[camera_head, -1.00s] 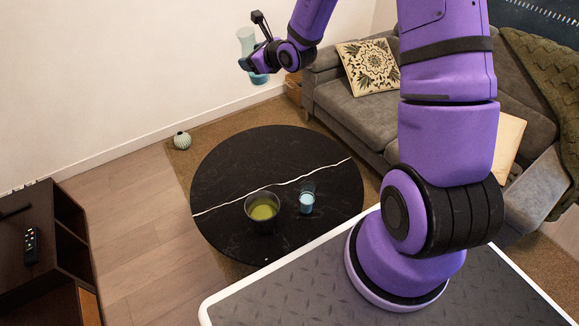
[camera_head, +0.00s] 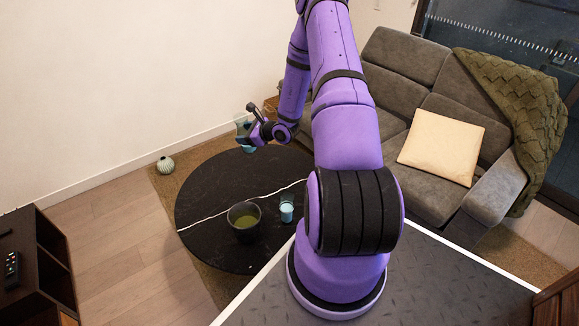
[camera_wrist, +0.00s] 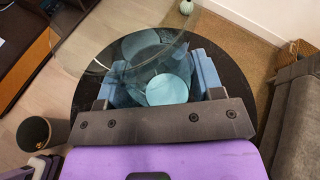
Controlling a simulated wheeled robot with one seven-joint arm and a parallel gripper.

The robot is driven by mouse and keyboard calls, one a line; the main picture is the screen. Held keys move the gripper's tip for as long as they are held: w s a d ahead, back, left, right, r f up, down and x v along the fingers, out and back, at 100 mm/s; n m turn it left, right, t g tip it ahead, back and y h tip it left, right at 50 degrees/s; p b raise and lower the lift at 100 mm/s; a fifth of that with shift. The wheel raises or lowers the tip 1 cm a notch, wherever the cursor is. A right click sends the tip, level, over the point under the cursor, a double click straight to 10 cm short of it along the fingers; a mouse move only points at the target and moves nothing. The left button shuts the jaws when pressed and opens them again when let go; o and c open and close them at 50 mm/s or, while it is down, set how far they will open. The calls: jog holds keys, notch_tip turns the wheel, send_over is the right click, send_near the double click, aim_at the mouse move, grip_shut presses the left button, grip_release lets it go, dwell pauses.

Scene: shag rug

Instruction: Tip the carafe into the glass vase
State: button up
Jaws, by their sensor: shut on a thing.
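My gripper (camera_head: 247,139) is shut on a clear glass carafe (camera_head: 242,126) above the far part of the round black table (camera_head: 215,185). In the wrist view the carafe's wide clear rim (camera_wrist: 124,62) faces the camera, with pale blue liquid at its bottom, between the fingers (camera_wrist: 155,88). The carafe looks roughly upright. A dark see-through vessel (camera_head: 244,235) with yellow-green contents stands on the table's near part. A small clear glass (camera_head: 287,212) with pale blue contents stands right of it. I cannot tell for sure which one is the glass vase.
A grey sofa (camera_head: 400,70) with a cream cushion (camera_head: 441,147) stands at the right. A dark cabinet (camera_head: 42,235) with a remote (camera_head: 11,270) stands at the left. A small ribbed pot (camera_head: 165,164) is on the floor by the wall. The table's left part is bare.

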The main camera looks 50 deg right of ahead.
jog(key=s+d+f, duration=0.6)
jog(key=s+f, duration=0.2)
jog(key=shift+d+f, duration=0.2)
jog(key=shift+d, duration=0.05)
jog(key=shift+h, duration=0.3)
jog(key=s+f, duration=0.2)
jog(key=s+d+f, duration=0.1)
jog(key=s, duration=0.1)
jog(key=s+d+f, duration=0.1)
jog(key=s+f, duration=0.1)
jog(key=shift+s+d+f, duration=0.25)
jog(key=shift+s+f, duration=0.1)
jog(key=shift+s, duration=0.05)
jog(key=shift+f, duration=0.1)
jog(key=shift+w+d+f, duration=0.1)
jog(key=shift+d+f, duration=0.1)
jog(key=shift+f, duration=0.95)
jog(key=shift+d+f, duration=0.15)
jog(key=shift+f, duration=1)
jog(key=shift+w+d+f+n+t+h, duration=0.1)
jog(key=shift+d+f+n+t+h, duration=0.3)
jog(key=shift+f+n+h, duration=0.15)
jog(key=shift+d+f+n, duration=0.2)
jog(key=shift+f+n, duration=0.25)
jog(key=shift+f, duration=0.45)
